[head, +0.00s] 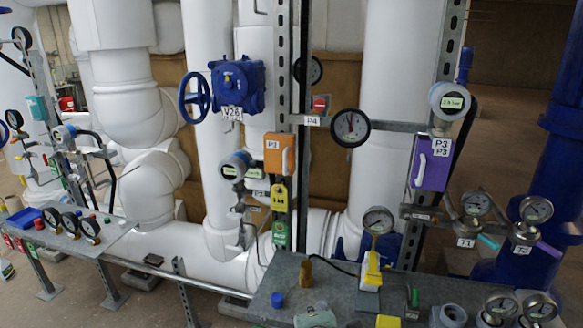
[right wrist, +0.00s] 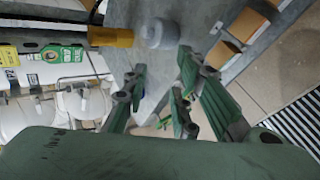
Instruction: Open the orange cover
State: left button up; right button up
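The orange cover (head: 279,154) is on a box on the metal upright, left of the middle in the head view. It has a pale handle on its right side and looks closed. The cover is not seen in the right wrist view. My right gripper (right wrist: 160,78) has green fingers spread apart in the right wrist view, with nothing between them. It is above a grey metal surface.
A purple cover (head: 432,163) is on the right upright. A blue valve (head: 236,86) with a handwheel is at the upper left. Yellow (head: 279,198) and green tags (head: 280,234) hang below the orange cover. The grey bench (head: 345,295) in front carries gauges and small parts.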

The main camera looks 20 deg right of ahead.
jog(key=w+r+n+t+h, duration=0.2)
jog(key=w+r+n+t, duration=0.2)
jog(key=w+r+n, duration=0.7)
jog(key=n+t+h, duration=0.2)
jog(key=n+t, duration=0.1)
jog(key=n, duration=0.1)
send_near(285, 165)
jog(key=w, duration=0.2)
jog(key=x, duration=0.3)
jog(key=p+x, duration=0.1)
jog(key=x, duration=0.3)
jog(key=shift+d+r, duration=0.1)
jog(key=shift+d, duration=0.3)
jog(key=shift+s, duration=0.1)
grip_shut()
